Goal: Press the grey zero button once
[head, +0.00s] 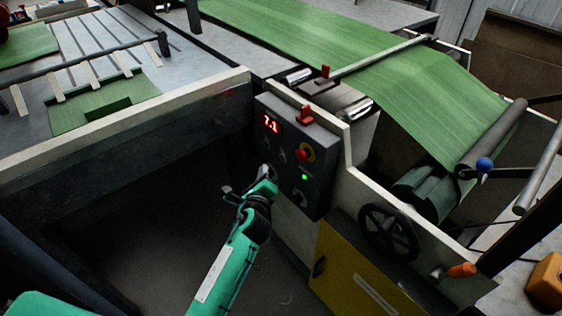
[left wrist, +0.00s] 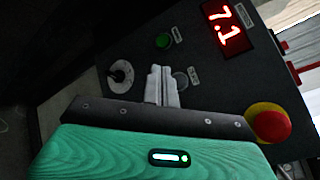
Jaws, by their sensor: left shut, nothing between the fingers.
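The dark control panel (head: 322,158) stands on the machine's side frame, with a red display (head: 270,123) reading 7.1. In the left wrist view a round grey button (left wrist: 181,78) with a small white label sits just beside my fingers, partly hidden by them; its label is too small to read. My left gripper (head: 266,172) is shut and empty, in front of the panel's lower left part. Its fingers show in the left wrist view (left wrist: 160,72), between the grey button and a knob. I cannot tell whether the fingertips touch the panel.
A green button (left wrist: 164,41), a black-and-silver knob (left wrist: 121,73) and a red emergency stop (left wrist: 270,122) on yellow are close around the fingers. A handwheel (head: 389,232) and yellow cabinet door (head: 350,277) are below right. Green sheet (head: 340,40) runs over rollers behind.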

